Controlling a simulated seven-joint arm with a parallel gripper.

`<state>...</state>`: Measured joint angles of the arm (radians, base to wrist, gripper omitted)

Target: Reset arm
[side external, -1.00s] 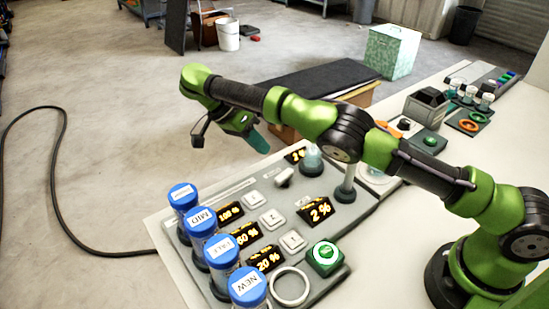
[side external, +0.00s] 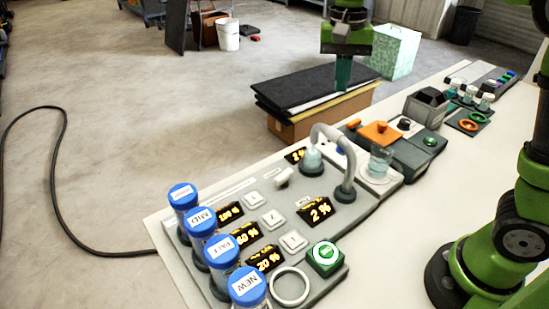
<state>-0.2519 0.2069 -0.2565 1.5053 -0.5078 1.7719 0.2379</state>
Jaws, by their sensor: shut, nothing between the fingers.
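My gripper (side external: 343,72) shows at the top of the side external view, pointing down with its teal fingers shut and nothing held. In the picture it overlaps the dark board stack behind the table; it touches nothing that I can make out. The arm section joining it to the upright links at the right is out of frame. The dip station panel (side external: 330,213) stands on the white table, with several blue-capped tubes (side external: 203,222) upright along its left edge. A curved grey spout (side external: 340,140) rises at its back right.
A glass beaker (side external: 380,163) stands on a pad right of the spout. Behind it are an orange-topped block (side external: 380,133) and a dark open box (side external: 426,104). Small jars (side external: 470,92) stand farther back. The table's front right (side external: 400,235) is clear.

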